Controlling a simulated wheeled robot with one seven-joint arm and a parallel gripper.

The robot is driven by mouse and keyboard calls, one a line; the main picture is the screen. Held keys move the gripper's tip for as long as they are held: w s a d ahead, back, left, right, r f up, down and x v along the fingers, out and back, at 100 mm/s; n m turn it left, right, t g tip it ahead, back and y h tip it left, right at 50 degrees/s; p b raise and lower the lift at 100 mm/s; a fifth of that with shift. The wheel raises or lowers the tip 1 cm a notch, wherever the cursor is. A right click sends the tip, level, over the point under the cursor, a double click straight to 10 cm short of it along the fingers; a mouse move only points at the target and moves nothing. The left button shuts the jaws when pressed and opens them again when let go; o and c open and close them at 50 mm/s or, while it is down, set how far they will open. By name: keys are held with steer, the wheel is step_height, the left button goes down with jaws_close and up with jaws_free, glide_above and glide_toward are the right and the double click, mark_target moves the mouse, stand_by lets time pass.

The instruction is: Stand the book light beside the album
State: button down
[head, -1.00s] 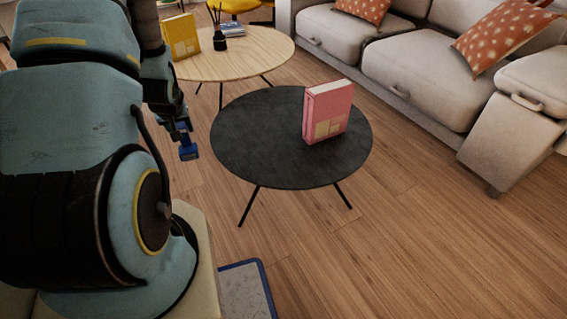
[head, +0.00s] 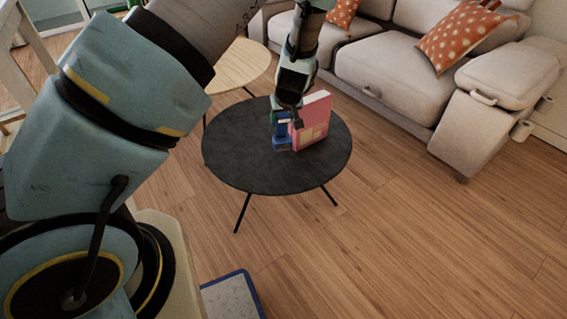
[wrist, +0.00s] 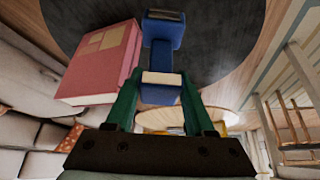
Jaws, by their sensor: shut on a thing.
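The book light (head: 281,143) is blue and upright, with a pale part in the wrist view (wrist: 160,62). My gripper (wrist: 158,92) is shut on it, a green finger on each side. In the head view my gripper (head: 284,117) is above the black round table (head: 235,160). The pink album (head: 318,118) stands upright on that table, just right of the light. In the wrist view the album (wrist: 103,62) is on the left, with a narrow gap to the light. I cannot tell whether the light's foot touches the tabletop.
A wooden round table (head: 240,68) stands behind, partly hidden by my arm. A grey sofa (head: 390,75) with orange cushions runs along the back right. The black table's left and front parts are bare. A blue-edged mat (head: 232,298) lies on the floor.

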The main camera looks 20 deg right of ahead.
mark_target(285, 141)
steer(key=f, duration=1)
steer(key=shift+s+d, duration=0.1)
steer(key=shift+d, duration=0.1)
steer(key=shift+c, duration=1.3)
jaws_free()
steer(key=shift+f, duration=0.1)
